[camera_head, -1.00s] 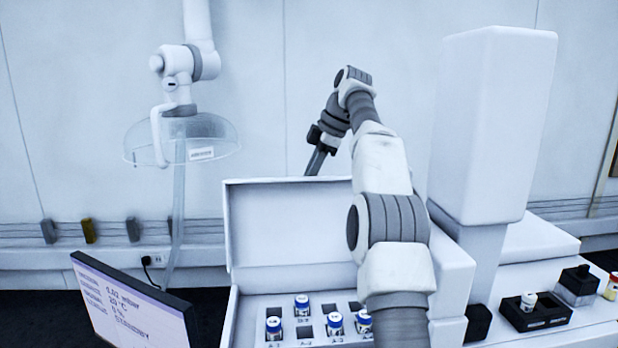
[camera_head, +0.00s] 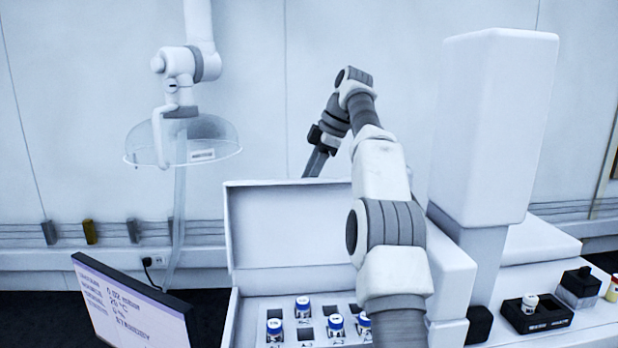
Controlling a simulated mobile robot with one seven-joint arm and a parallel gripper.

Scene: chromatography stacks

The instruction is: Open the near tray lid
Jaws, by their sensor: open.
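The near tray (camera_head: 258,311) is a white box with square slots and several blue-capped vials (camera_head: 303,306). Its lid (camera_head: 285,222) stands upright at the back of the tray, so the tray is open. My arm rises over the tray's right part and hides some of the slots and the lid's right part. My gripper (camera_head: 315,163) is open and points down just behind the lid's top edge. The lid may hide its lowest part. I cannot tell whether it touches the lid.
A tilted screen (camera_head: 133,305) stands at the lower left. A clear extraction hood (camera_head: 182,139) hangs at the upper left. A tall white column (camera_head: 490,125) stands right of my arm. A black holder with a vial (camera_head: 538,315) and a dark block (camera_head: 579,285) lie on the right bench.

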